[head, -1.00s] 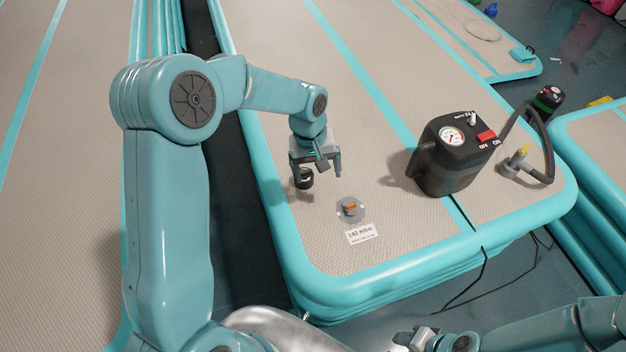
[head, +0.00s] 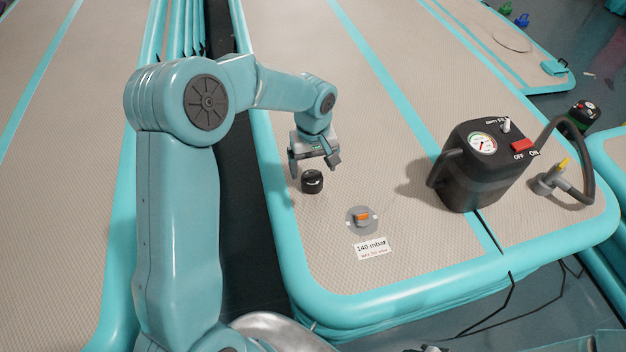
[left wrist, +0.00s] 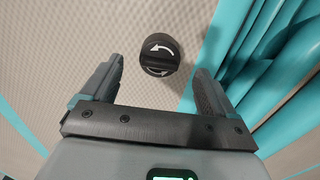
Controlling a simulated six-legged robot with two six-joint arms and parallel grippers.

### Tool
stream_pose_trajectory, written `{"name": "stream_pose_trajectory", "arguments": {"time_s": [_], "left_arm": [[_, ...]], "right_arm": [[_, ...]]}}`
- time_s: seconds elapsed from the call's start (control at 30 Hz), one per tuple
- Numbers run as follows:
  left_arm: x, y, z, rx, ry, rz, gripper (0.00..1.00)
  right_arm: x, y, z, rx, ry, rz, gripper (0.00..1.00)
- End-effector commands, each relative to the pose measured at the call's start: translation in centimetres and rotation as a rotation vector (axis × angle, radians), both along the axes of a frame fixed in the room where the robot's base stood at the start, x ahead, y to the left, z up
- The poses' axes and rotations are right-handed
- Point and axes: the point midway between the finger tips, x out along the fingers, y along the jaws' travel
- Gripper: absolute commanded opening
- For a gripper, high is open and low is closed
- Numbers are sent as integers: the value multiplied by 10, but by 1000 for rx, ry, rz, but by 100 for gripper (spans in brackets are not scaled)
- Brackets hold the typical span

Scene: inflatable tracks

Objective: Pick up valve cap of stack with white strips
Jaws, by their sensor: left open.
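The valve cap (head: 312,181) is a black round knob with white arrow marks. It sits on the beige top of the nearer track stack (head: 300,235), close to its left edge. That stack's visible strips look teal, not white. My left gripper (head: 314,168) is open and empty, pointing down just behind and above the cap. In the left wrist view the cap (left wrist: 160,52) lies centred just beyond the two fingertips, apart from both. An open valve (head: 362,220) with an orange centre is set in the track to the right of the cap. My right gripper does not show.
A label (head: 371,248) reading 140 mbar lies in front of the valve. A black pump (head: 478,170) with a gauge and red switch stands at the right, its hose (head: 588,160) beside it. A dark gap (head: 245,200) separates this stack from the left one (head: 60,210).

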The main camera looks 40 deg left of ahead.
Motion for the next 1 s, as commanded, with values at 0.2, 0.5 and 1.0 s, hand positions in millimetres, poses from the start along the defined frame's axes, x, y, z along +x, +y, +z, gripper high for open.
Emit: {"name": "stream_pose_trajectory", "arguments": {"time_s": [0.2, 0.5, 1.0], "left_arm": [[3, 4, -24, -1, 3, 1, 88], [7, 5, -52, 0, 0, 0, 88], [6, 5, -52, 0, 0, 0, 31]], "right_arm": [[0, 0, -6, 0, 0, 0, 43], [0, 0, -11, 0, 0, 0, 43], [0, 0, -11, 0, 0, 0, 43]]}}
